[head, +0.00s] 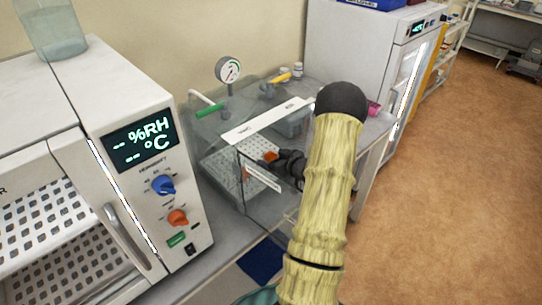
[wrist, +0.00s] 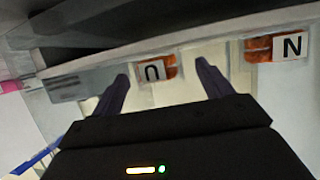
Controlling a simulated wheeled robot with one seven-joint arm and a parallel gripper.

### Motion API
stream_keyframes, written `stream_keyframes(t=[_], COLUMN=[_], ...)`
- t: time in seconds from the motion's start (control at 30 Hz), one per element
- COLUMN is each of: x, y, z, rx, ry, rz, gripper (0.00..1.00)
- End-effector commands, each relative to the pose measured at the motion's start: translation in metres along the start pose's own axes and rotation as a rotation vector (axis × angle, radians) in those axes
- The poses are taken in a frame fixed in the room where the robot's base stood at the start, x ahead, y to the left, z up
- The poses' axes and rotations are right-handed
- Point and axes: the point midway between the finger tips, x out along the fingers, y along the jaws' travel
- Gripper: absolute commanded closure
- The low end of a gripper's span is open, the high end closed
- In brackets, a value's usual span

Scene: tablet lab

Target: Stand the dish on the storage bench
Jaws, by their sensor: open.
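My gripper (head: 277,160) reaches into the clear-walled box (head: 262,132) on the grey bench (head: 205,255). In the wrist view my gripper (wrist: 163,74) is open, with its two dark fingers apart. An amber-orange item with a white "U" label (wrist: 152,70) shows between and beyond the fingertips; contact cannot be told. A second orange item labelled "N" (wrist: 276,47) is to its right. In the head view a small orange item (head: 271,156) shows at the gripper. I cannot tell which of these is the dish, nor which surface is the storage bench.
The box has a perforated shelf (head: 226,172) and a gauge (head: 228,69). A humidity oven (head: 150,150) stands close on the left. A white cabinet (head: 350,50) stands behind on the right. The brown floor (head: 440,200) at right is clear.

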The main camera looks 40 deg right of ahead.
Motion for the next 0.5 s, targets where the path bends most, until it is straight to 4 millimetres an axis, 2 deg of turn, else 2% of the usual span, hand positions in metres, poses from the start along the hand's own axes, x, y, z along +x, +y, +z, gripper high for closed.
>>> stream_keyframes(t=[0.17, 0.5], x=[0.020, 0.022], y=[0.000, 0.000], z=[-0.001, 0.000], rx=[0.000, 0.000], ry=[0.001, 0.000], rz=[-0.001, 0.000], gripper=[0.22, 0.22])
